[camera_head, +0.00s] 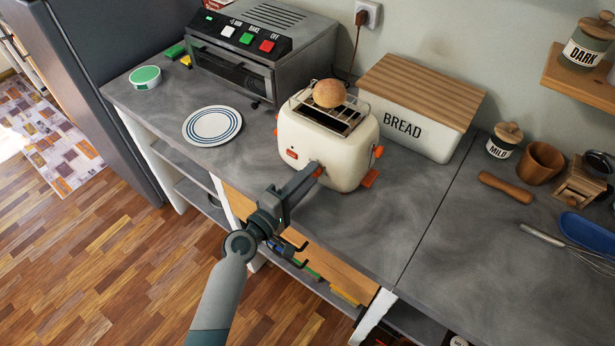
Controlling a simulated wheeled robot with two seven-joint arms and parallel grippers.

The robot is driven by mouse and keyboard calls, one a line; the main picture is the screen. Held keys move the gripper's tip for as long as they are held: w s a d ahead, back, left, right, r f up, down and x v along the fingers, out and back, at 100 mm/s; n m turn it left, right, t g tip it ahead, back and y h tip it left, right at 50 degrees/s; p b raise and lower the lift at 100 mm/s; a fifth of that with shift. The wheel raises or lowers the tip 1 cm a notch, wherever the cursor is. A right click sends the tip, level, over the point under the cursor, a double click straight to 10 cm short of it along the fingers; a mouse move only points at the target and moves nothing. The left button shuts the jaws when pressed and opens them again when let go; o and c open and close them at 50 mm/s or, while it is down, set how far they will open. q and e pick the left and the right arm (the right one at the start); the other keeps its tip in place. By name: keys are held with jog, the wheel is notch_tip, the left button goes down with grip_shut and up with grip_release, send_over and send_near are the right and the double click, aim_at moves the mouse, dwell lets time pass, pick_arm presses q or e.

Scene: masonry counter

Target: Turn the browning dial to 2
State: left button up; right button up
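A cream toaster (345,158) stands on the grey counter, with a rack and a round bun (329,93) on top. My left gripper (313,170) reaches up to the toaster front from below. Its fingers show edge-on, so I cannot tell whether they are open, shut or touching the dial. My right gripper is not in view.
A striped plate (212,126) lies left of the toaster, before a toaster oven (262,55). A bread box (421,112) stands close behind right. An orange lever (378,151) and tab (369,179) stick out on the toaster's right.

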pick_arm(q)
jog(key=c, duration=0.6)
jog(key=shift+o, duration=0.2)
jog(key=shift+f+m, duration=0.1)
jog(key=shift+m, duration=0.4)
jog(key=shift+b, duration=0.35)
jog(key=shift+m+b, duration=0.4)
jog(key=shift+m, duration=0.8)
jog(key=m, duration=0.2)
jog(key=shift+m, duration=2.2)
